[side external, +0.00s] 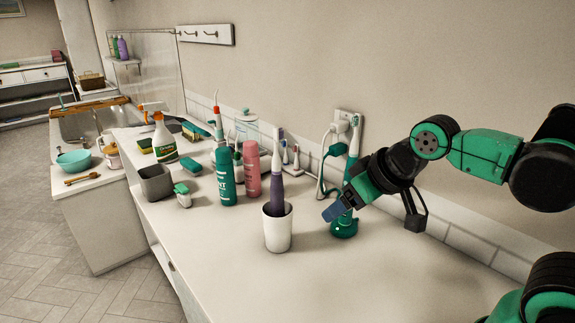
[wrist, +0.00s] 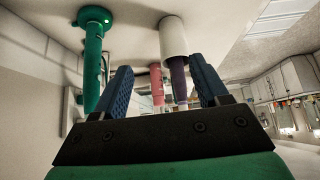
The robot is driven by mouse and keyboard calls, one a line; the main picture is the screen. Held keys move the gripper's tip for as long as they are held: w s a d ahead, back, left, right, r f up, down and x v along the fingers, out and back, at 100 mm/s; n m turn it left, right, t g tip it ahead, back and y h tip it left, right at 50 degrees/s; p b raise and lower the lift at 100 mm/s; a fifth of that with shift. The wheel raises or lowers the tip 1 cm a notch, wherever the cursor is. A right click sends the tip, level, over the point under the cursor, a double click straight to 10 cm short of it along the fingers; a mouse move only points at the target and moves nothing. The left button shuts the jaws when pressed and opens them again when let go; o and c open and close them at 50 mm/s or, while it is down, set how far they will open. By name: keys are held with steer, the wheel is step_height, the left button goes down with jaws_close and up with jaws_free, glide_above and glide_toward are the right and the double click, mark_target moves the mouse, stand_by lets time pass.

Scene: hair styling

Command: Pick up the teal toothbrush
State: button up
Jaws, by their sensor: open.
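The teal toothbrush (side external: 353,150) is electric and stands upright on a round teal base (side external: 344,228) on the counter, right of centre in the side external view. My gripper's blue fingers (side external: 335,209) partly hide its handle there. In the wrist view, which looks upside down, the teal toothbrush (wrist: 94,60) lies outside the left finger, not between the fingers. My gripper (wrist: 160,62) is open and empty. I cannot tell whether a finger touches the brush.
A white cup (side external: 277,232) holding a purple toothbrush (side external: 277,192) stands close left of my gripper. A teal bottle (side external: 226,180) and a pink bottle (side external: 251,172) stand farther back. The wall with an outlet (side external: 346,120) is behind. The front counter is clear.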

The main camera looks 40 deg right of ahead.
step_height(320, 180, up, 18)
steer(key=w+d+n+t+y, duration=0.1)
steer(key=w+d+t, duration=0.15)
steer(key=d, duration=0.45)
steer(key=w+d+n+t+y, duration=0.1)
steer(key=w+d+t, duration=0.1)
steer(key=d+t, duration=0.3)
step_height(320, 180, down, 18)
steer(key=shift+g+y, duration=0.3)
steer(key=shift+g, duration=0.15)
steer(key=shift+d+x, duration=0.15)
steer(key=shift+x, duration=1.25)
steer(key=shift+d+x, duration=0.15)
steer(key=shift+x, duration=1.25)
steer(key=shift+w+r, duration=0.1)
steer(key=shift+r, duration=0.05)
jaws_close()
steer(key=shift+r, duration=0.2)
